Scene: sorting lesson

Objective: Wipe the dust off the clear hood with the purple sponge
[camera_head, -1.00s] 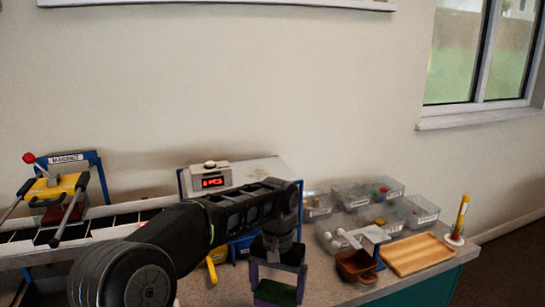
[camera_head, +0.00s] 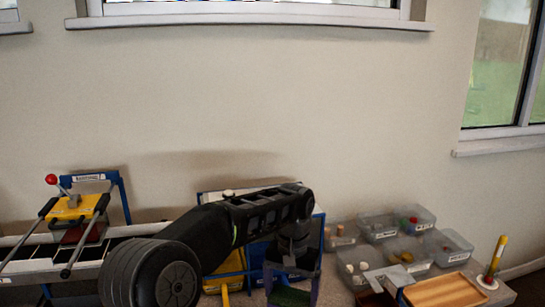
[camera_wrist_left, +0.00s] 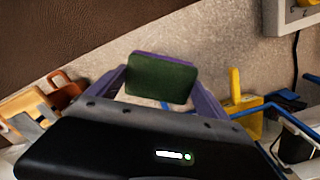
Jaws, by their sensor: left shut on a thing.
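My left gripper (camera_head: 290,278) is shut on the sponge (camera_head: 289,297), at the bottom of the head view. The sponge shows a dark green face and a thin purple edge; it is also between the purple fingers in the left wrist view (camera_wrist_left: 160,80). It is held over the grey counter. A blue-framed unit (camera_head: 319,232), seemingly the one with the clear hood, stands behind my left arm. My arm covers most of it, so the hood's clear surface and any dust cannot be made out. My right gripper is not in view.
Several clear bins (camera_head: 408,215) with small items stand to the right. A wooden tray (camera_head: 440,292), a brown scoop (camera_wrist_left: 68,88) and a pencil holder (camera_head: 491,272) are near them. A magnet rig (camera_head: 88,205) stands left. A yellow part (camera_wrist_left: 236,88) is beside the gripper.

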